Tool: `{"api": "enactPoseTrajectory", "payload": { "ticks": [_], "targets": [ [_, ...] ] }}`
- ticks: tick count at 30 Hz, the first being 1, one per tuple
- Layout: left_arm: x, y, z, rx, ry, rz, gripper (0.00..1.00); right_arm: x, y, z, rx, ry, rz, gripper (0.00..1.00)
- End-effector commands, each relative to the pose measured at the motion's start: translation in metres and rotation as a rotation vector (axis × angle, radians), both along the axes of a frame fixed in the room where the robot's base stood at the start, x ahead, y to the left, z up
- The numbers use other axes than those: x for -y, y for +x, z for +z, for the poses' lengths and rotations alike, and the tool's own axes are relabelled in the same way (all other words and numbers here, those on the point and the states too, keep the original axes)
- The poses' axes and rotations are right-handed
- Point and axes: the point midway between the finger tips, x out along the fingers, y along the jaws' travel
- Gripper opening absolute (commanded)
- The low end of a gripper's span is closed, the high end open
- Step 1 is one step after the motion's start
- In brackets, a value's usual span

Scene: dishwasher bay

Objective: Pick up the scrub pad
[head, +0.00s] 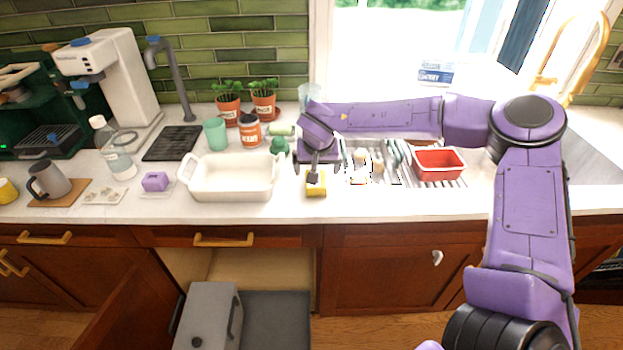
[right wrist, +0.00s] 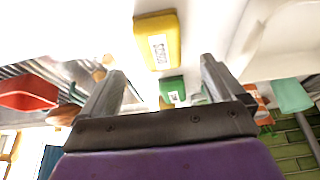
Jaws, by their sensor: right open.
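A yellow block (head: 316,187) lies on the counter near its front edge. In the right wrist view the yellow block (right wrist: 157,42) has a white label, and a smaller-looking green block (right wrist: 172,91), also labelled, shows beyond it. I cannot tell by looks alone which is the scrub pad. My right gripper (head: 322,168) points down just behind the yellow block in the head view. It is open, and no object is held between its fingers (right wrist: 162,70). In the head view the gripper hides the area behind the yellow block. My left gripper is not in view.
A white baking dish (head: 231,193) stands just left of the right gripper. A dish rack (head: 390,175) and a red tub (head: 440,163) are on the right. Potted plants (head: 228,108), a green cup (head: 215,134) and an orange jar (head: 249,133) stand behind. The cabinet below is open.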

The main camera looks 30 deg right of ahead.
Motion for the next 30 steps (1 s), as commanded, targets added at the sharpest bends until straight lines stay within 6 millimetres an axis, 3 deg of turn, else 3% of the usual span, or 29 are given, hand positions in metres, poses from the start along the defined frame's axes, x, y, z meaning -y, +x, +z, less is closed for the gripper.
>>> {"api": "enactPoseTrajectory", "payload": {
  "ticks": [12, 20, 26, 29, 30],
  "targets": [
    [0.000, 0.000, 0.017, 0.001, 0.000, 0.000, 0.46, 0.009, 0.022, -0.055, -0.002, 0.000, -0.008, 0.96],
    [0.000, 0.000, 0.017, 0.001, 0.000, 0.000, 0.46, 0.009, 0.025, -0.062, 0.002, 0.001, -0.006, 0.96],
    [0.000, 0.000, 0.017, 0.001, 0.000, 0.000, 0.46, 0.009, 0.025, -0.062, 0.001, 0.000, -0.005, 0.40],
    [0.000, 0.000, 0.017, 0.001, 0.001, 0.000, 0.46, 0.009, 0.025, -0.062, 0.001, 0.001, -0.005, 0.40],
    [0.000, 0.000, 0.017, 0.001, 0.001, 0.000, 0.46, 0.008, 0.025, -0.062, 0.001, 0.001, -0.005, 0.35]
  ]
}}
